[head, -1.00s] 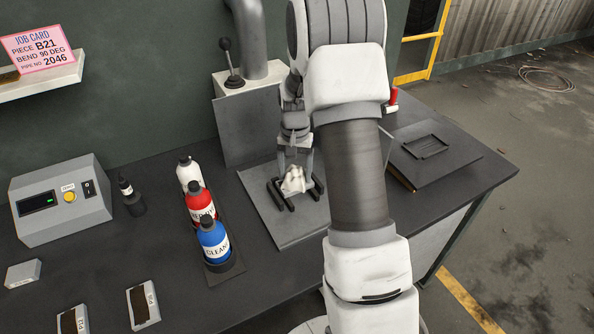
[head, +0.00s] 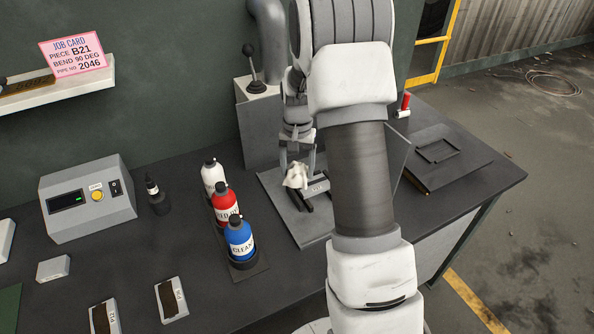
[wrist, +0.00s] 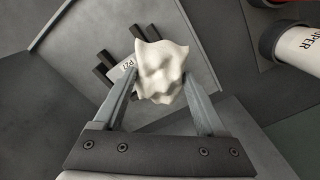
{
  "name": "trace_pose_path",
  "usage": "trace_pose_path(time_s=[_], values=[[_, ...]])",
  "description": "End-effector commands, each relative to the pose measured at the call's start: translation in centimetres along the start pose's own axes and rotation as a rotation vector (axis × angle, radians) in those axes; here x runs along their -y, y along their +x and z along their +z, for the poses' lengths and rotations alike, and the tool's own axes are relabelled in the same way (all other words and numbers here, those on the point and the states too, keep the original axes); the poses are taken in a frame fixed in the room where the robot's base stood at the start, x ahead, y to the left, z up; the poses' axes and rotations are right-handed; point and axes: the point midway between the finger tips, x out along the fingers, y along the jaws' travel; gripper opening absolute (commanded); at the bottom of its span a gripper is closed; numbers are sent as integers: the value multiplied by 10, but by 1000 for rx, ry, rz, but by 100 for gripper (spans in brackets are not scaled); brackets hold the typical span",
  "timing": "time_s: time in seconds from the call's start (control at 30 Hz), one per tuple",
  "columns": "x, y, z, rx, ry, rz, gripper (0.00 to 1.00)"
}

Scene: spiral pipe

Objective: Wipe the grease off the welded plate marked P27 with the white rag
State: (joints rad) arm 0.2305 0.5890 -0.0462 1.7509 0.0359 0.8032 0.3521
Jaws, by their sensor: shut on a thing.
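My gripper (head: 298,163) is shut on the white rag (head: 296,178), a crumpled bunch between the two fingertips. In the wrist view the rag (wrist: 161,75) fills the space between the fingers. A small light plate marked P27 (wrist: 128,65) shows past the rag's left side, between black bars; the rag hides much of it. In the head view this plate (head: 319,187) shows just right of the rag. I cannot tell whether the rag touches it, and no grease is visible on the part that shows.
Red, blue and white bottles stand in a rack (head: 243,264) left of the gripper. Two labelled plates with dark brown patches (head: 102,317) (head: 171,301) lie at the front. A control box (head: 88,198) stands at left, a lever (head: 250,65) behind.

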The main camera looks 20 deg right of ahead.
Motion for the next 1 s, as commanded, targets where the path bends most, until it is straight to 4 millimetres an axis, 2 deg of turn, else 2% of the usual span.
trace_pose_path(time_s=[0.1, 0.4, 1.0], values=[[0, -15, 0, -2, 0, -1, 29], [-1, -37, 0, 0, -3, 0, 29], [-2, -37, 0, -1, -2, 0, 29]])
